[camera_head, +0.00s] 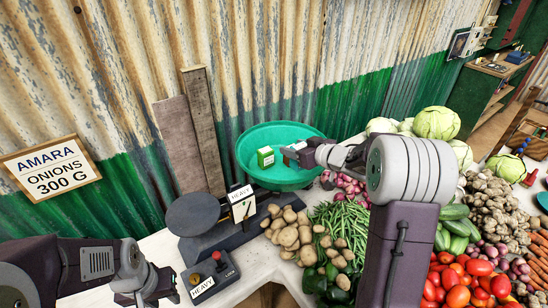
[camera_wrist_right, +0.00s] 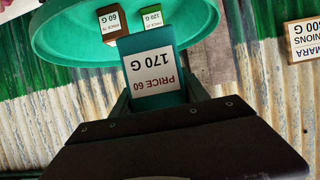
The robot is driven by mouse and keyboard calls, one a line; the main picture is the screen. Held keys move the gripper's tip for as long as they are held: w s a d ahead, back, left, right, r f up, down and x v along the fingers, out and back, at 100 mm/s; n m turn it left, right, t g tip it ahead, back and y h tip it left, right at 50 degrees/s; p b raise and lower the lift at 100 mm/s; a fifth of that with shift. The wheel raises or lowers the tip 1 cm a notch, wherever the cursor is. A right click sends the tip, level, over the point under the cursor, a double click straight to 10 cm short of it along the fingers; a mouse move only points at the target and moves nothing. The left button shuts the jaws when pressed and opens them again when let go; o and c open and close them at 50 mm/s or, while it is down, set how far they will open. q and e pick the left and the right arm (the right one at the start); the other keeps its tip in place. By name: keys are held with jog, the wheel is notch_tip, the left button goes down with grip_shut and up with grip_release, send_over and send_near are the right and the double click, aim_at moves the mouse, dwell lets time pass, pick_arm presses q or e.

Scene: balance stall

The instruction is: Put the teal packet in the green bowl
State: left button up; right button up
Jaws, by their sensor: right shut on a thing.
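The green bowl (camera_head: 257,135) stands against the corrugated wall. A green packet (camera_head: 265,156) is in it. The bowl (camera_wrist_right: 72,38) fills the top left of the right wrist view, with a brown packet (camera_wrist_right: 112,24) and the green packet (camera_wrist_right: 152,17) in it. My right gripper (camera_head: 298,151) reaches the bowl's right side. It is shut on the teal packet (camera_wrist_right: 152,66), whose label reads 170 G. The teal packet overlaps the bowl's rim in the wrist view; I cannot tell its height above the bowl. My left gripper (camera_head: 158,287) is low at the left, its jaw gap unclear.
A balance with a dark round pan (camera_head: 192,214) and a HEAVY sign (camera_head: 241,203) stands left of the bowl. A lock box (camera_head: 211,278) with a red knob is in front. Potatoes (camera_head: 288,236), beans (camera_head: 340,227) and tomatoes (camera_head: 462,281) crowd the right. An onions sign (camera_head: 50,167) hangs left.

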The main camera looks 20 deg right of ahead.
jog(key=f, duration=0.1)
send_over(269, 154)
jog(key=s+d, duration=0.1)
jog(key=s, duration=0.3)
notch_tip(269, 154, down, 6)
jog(key=f, duration=0.3)
jog(key=shift+w+d+f, duration=0.1)
jog(key=shift+w+f, duration=0.1)
jog(key=shift+f, duration=0.15)
jog(key=shift+w+f, duration=0.1)
pick_arm(q)
jog(key=shift+s+d, duration=0.1)
jog(key=shift+s, duration=0.35)
jog(key=shift+s, duration=0.1)
pick_arm(e)
jog(key=shift+s, duration=0.2)
pick_arm(q)
jog(key=shift+f, duration=0.1)
pick_arm(e)
jog(key=shift+f, duration=0.1)
jog(key=shift+f+b, duration=0.35)
jog(key=shift+f, duration=0.05)
pick_arm(q)
jog(key=shift+f, duration=0.15)
pick_arm(e)
jog(key=o, duration=1.5)
